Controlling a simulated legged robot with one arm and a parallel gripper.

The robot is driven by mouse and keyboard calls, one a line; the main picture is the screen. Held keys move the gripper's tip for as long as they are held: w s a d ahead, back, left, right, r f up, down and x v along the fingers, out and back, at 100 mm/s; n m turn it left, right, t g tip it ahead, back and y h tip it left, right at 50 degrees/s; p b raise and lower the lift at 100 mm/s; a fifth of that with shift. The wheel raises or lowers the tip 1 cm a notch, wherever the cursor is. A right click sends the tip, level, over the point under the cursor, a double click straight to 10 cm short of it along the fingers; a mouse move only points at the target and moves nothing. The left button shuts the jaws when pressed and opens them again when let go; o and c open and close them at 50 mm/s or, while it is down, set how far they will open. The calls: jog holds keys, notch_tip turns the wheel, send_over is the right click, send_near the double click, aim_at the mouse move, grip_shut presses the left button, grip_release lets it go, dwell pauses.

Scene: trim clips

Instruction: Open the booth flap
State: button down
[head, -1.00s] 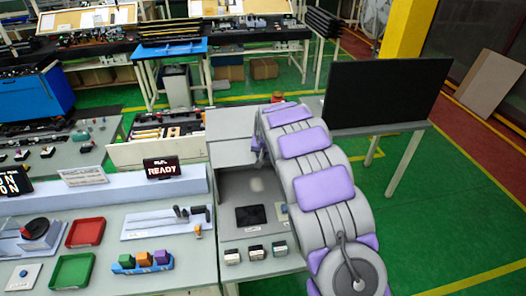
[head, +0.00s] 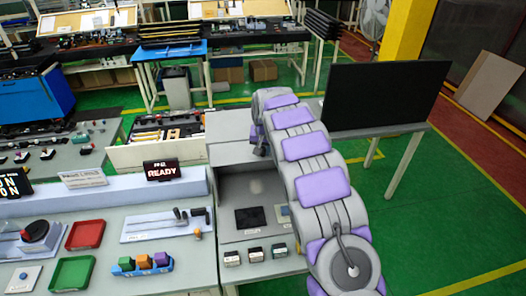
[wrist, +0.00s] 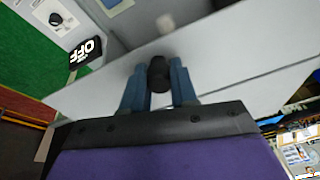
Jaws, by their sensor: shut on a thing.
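The booth (head: 245,183) is a grey box on the right end of the workbench in the head view; its front is open to view, with a dark square pad (head: 249,217) inside. A light grey panel, seemingly the flap (head: 230,153), lies at its upper front. In the wrist view the flap (wrist: 225,55) crosses the picture at a slant. My gripper (wrist: 157,70) has its blue fingers closed on the flap's black knob (wrist: 158,76). In the head view my arm covers the booth's right side, and the grip is mostly hidden.
A dark screen (head: 385,95) stands on a table to the right of my arm. Several small labelled blocks (head: 255,255) sit before the booth. Green floor is clear at right.

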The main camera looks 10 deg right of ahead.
jog(key=shift+w+r, duration=0.25)
jog(key=shift+r, duration=0.1)
jog(key=c, duration=1.3)
grip_release()
jog(key=o, duration=0.4)
jog(key=shift+a+f, duration=0.1)
jog(key=shift+f, duration=0.15)
jog(key=shift+s, duration=0.1)
jog(key=b+v, duration=0.2)
jog(key=v, duration=1.5)
jog(key=shift+r, duration=0.1)
jog(key=s+f+n+g+b, duration=0.1)
jog(key=s+f+b, duration=0.5)
jog(key=s, duration=1.1)
jog(key=s+f+n+g+b, duration=0.1)
jog(key=s+f+g+b, duration=0.1)
jog(key=s+f+b, duration=0.5)
jog(key=s+f+n+g+b, duration=0.1)
jog(key=s+f+b, duration=0.6)
jog(key=s+f, duration=0.9)
jog(key=s+g, duration=0.1)
jog(key=s, duration=1.1)
